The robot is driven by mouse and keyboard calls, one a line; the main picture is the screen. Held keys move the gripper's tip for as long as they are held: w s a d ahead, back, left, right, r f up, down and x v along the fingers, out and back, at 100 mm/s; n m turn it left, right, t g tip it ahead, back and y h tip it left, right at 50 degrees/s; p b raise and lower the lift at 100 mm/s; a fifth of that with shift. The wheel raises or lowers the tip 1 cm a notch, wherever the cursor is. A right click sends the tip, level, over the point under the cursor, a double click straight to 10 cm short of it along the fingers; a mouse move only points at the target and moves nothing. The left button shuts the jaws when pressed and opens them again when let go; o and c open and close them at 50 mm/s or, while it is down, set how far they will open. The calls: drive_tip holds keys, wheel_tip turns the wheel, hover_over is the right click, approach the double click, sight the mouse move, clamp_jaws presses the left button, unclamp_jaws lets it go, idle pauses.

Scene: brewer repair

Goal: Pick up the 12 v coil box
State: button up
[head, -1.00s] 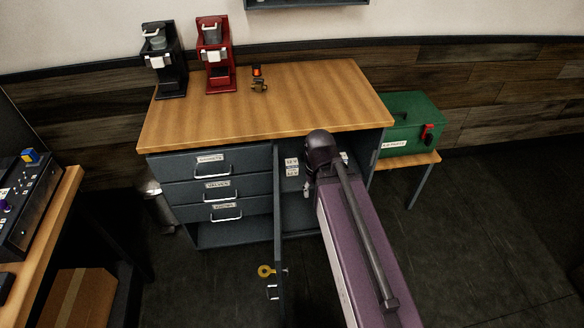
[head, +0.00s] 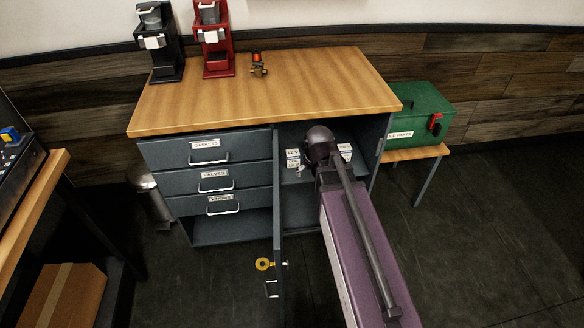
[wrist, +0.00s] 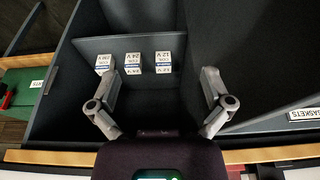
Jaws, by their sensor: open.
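The 12 V coil box (wrist: 163,62) is a small white box with a blue band, the rightmost of three in a row on the cabinet shelf in the wrist view. Its label appears upside down there. In the head view a white box at the left of the row (head: 292,154) shows beside my arm. A 24 V box (wrist: 133,62) stands in the middle, and another box (wrist: 103,63) stands at the left. My gripper (wrist: 158,76) is open and empty, its fingers spread wide in front of the row. The arm mostly hides it in the head view.
The open cabinet door (head: 277,215) stands left of my arm, with yellow-tagged keys (head: 263,264). Labelled drawers (head: 205,153) lie further left. The wooden worktop (head: 250,100) is above the shelf. A green toolbox (head: 422,112) stands at the right.

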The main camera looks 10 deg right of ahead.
sight(294, 156)
drive_tip(key=w+f+t+b, duration=1)
drive_tip(key=w+f+b, duration=1)
drive_tip(key=b, duration=1)
drive_tip(key=x, duration=0.4)
drive_tip(key=shift+w+r, duration=0.15)
drive_tip(key=shift+r, duration=0.25)
drive_tip(key=shift+d, duration=0.15)
drive_tip(key=shift+w, duration=0.1)
drive_tip(key=b+x, duration=0.3)
drive_tip(key=x, duration=0.5)
drive_tip(key=shift+w+f, duration=0.15)
drive_tip(key=shift+w, duration=0.1)
